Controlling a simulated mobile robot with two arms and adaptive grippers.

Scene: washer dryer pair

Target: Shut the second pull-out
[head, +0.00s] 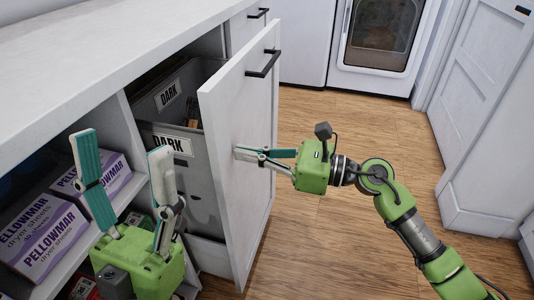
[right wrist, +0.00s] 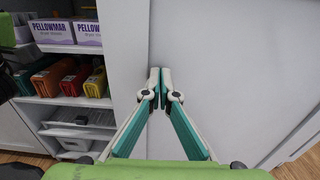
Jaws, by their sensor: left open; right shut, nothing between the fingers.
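The pull-out (head: 240,145) stands open from the cabinet, its white front panel with a black bar handle (head: 263,64) near the top. Behind the panel are grey bins (head: 195,150) labelled DARK. My right gripper (head: 237,153) is shut and empty, its fingertips at the outer face of the panel. In the right wrist view the shut fingertips (right wrist: 160,75) point at the panel (right wrist: 225,60); whether they touch it I cannot tell. My left gripper (head: 121,143) is open and empty, fingers upward, in front of the shelves left of the pull-out.
Open shelves hold purple-and-white Pellowmar boxes (head: 50,235), also in the right wrist view (right wrist: 52,30) above several coloured packs (right wrist: 70,80). A white counter (head: 100,45) runs above. A white appliance (head: 380,35) stands at the back. Wood floor (head: 330,125) is clear to the right.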

